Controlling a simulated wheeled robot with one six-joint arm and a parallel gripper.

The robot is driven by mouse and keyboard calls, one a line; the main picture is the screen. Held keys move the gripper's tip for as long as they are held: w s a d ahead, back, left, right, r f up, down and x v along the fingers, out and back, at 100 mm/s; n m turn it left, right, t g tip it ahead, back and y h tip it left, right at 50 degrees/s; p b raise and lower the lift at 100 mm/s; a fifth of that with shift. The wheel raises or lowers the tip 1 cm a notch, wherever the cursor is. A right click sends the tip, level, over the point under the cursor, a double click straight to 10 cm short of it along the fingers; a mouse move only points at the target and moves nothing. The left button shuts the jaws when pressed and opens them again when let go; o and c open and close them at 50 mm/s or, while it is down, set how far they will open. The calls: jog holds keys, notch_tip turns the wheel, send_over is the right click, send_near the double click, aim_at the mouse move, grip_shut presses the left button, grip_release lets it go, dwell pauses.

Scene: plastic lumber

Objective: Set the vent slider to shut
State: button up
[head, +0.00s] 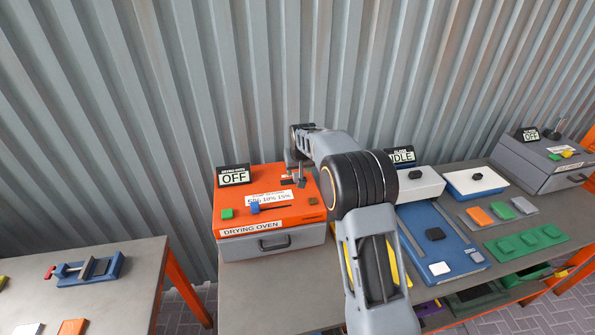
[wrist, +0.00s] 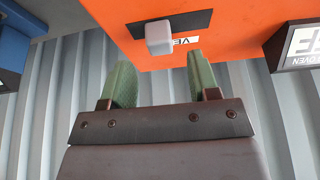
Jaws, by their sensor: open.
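The vent slider shows in the wrist view as a pale grey knob (wrist: 159,38) on a dark slot plate (wrist: 198,21). The knob stands a little left of the slot's middle there. A label (wrist: 186,40) beside it is partly hidden; the letters "VE" show. The slider is on the orange top of the drying oven (head: 285,215). My gripper (wrist: 158,70) is open and empty, its two green fingers apart. The knob lies just beyond the fingertips, roughly in line with the gap. In the head view my gripper (head: 297,176) is over the oven's back right part, where the slider is hard to make out.
A corrugated wall (head: 150,100) stands close behind. A blue-based device (head: 450,250) with an "IDLE" display is to the right.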

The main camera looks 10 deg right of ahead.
aim_at(297, 174)
jog(key=shift+p+x, duration=0.4)
jog(key=shift+x, duration=1.45)
jog(key=shift+c, duration=0.4)
grip_shut()
